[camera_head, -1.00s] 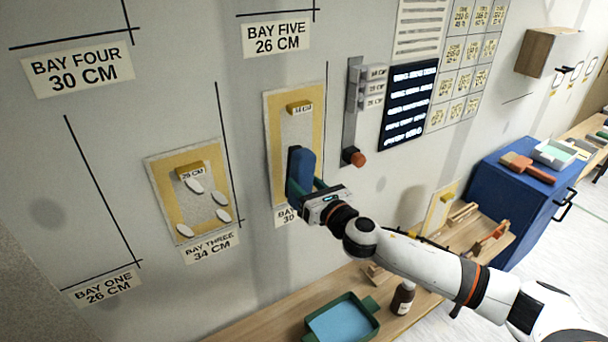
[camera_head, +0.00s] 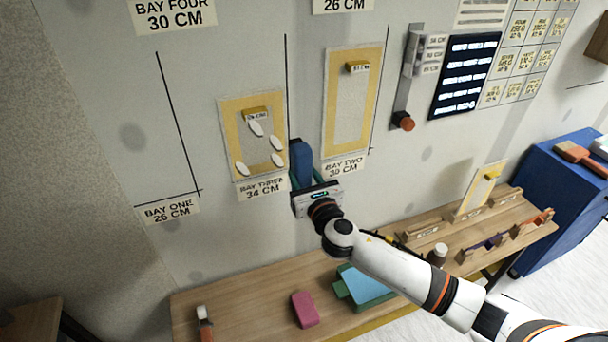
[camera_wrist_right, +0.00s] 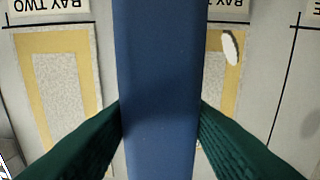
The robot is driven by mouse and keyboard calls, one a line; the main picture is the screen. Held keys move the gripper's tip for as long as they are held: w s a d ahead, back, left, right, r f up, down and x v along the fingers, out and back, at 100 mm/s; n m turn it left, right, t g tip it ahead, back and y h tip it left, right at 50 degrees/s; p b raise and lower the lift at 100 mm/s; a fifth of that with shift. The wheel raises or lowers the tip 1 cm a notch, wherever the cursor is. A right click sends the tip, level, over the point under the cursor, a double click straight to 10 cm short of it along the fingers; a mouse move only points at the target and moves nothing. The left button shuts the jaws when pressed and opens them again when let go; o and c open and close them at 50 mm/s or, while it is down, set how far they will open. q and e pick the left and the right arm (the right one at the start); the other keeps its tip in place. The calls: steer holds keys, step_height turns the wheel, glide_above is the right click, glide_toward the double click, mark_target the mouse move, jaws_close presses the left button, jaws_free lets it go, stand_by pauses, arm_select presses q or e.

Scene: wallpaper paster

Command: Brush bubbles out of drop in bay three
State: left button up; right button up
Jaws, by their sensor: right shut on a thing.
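The bay three drop (camera_head: 235,113) is a yellow-bordered panel on the wall with several white oval bubbles (camera_head: 277,143) on it; its label (camera_head: 263,188) reads bay three, 34 cm. My right gripper (camera_head: 306,183) is shut on a blue brush (camera_head: 302,162), held upright between the bay three and bay two drops, just right of the bay three drop's lower edge. In the right wrist view the blue brush (camera_wrist_right: 160,80) fills the middle between green fingers, with one white bubble (camera_wrist_right: 230,47) to its right. I cannot tell whether the brush touches the wall. My left gripper is not in view.
The bay two drop (camera_head: 334,95) shows no white ovals. Below, a wooden bench (camera_head: 250,290) holds a pink block (camera_head: 305,309), a green tray with blue inside (camera_head: 366,288) and a small bottle (camera_head: 437,253). A blue cabinet (camera_head: 548,190) stands at right.

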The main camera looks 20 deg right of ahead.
steer(key=w, duration=0.5)
steer(key=shift+w+a+b, duration=0.15)
steer(key=shift+w+b, duration=0.15)
steer(key=shift+b, duration=0.1)
steer(key=shift+w+r, duration=0.1)
steer(key=shift+w, duration=0.3)
steer(key=shift+w, duration=1.25)
stand_by(1.4)
stand_by(1.0)
steer(key=a, duration=0.9)
steer(key=shift+s+a, duration=0.25)
steer(key=shift+a, duration=0.1)
stand_by(0.5)
steer(key=shift+a, duration=2.35)
steer(key=shift+d, duration=2)
